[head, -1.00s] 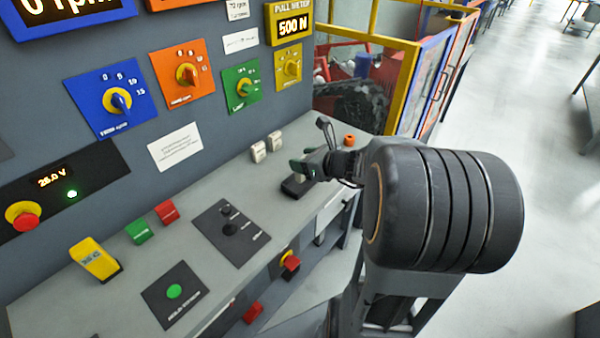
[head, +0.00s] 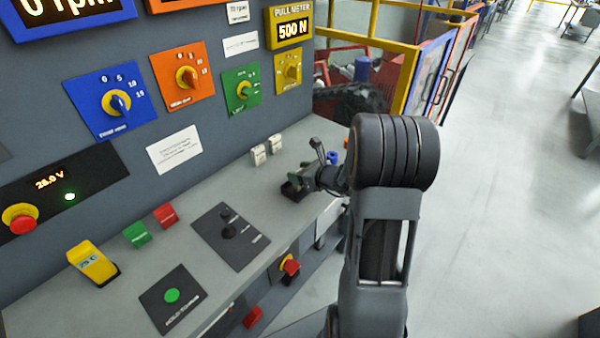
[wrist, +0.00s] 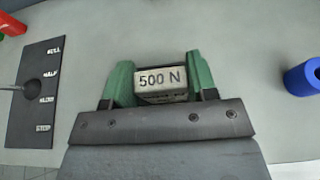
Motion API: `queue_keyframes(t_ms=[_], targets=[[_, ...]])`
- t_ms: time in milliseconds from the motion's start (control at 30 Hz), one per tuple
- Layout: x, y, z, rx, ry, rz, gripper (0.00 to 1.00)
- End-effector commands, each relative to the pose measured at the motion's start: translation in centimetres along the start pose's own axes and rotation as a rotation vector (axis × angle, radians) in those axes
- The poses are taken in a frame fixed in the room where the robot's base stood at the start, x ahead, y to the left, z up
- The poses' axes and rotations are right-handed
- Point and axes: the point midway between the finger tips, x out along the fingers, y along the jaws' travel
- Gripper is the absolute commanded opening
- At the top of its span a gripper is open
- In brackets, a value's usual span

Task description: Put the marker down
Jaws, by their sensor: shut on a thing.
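The marker (wrist: 160,79) is a small light grey block with a dark edge and "500 N" printed on its face. In the wrist view my gripper (wrist: 158,63) is shut on it, with one green finger pad on each side. In the head view my gripper (head: 300,184) is low over the far right part of the grey desk (head: 205,195), and the marker is hard to make out there. I cannot tell whether its underside touches the desk.
A blue cylinder (wrist: 303,78) stands right of my gripper. A lever plate (head: 230,236) lies to the left. Two small pale blocks (head: 258,155) stand near the panel. Bare desk surrounds the marker. The desk's front edge is close to my arm.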

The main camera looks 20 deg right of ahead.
Motion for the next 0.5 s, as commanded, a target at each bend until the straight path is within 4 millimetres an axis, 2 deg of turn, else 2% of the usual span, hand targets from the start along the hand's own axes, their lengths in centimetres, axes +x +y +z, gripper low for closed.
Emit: queue_keyframes(t_ms=[400,433,500], targets=[[0.2,0.01,-0.52,0.0,0.0,0.0,0.29],[0.16,0.01,-0.42,0.0,0.0,0.0,0.55],[0.13,0.01,-0.36,0.0,0.0,0.0,0.61]])
